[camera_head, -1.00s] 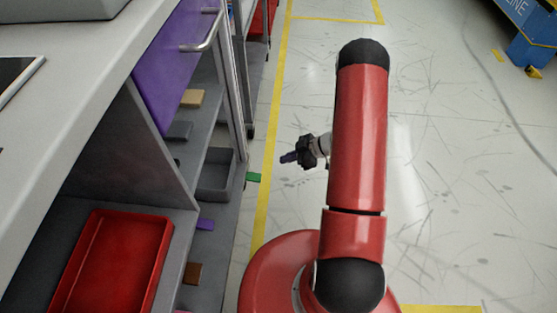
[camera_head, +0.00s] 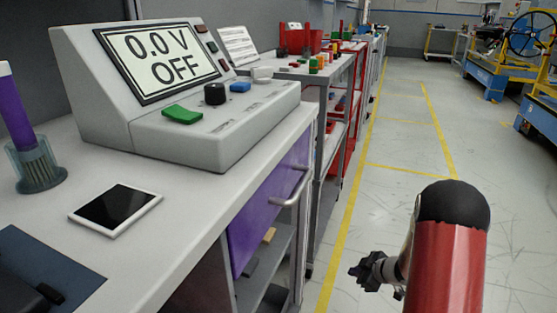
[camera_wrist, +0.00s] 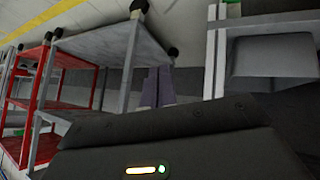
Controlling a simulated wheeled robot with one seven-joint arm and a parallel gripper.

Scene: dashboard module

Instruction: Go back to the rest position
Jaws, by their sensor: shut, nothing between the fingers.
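My gripper (camera_head: 358,271) shows at the lower right of the head view, beside my red arm and over the floor to the right of the workbench. It points left and is empty. In the wrist view its two fingers (camera_wrist: 158,84) are together, with nothing between them.
The workbench (camera_head: 235,238) on the left carries a dashboard module (camera_head: 200,125) reading "0.0 V OFF", a tablet (camera_head: 115,208) and a purple tool in a holder (camera_head: 40,168). A purple drawer (camera_head: 265,195) with a handle faces the aisle. The floor (camera_head: 400,150) ahead is clear.

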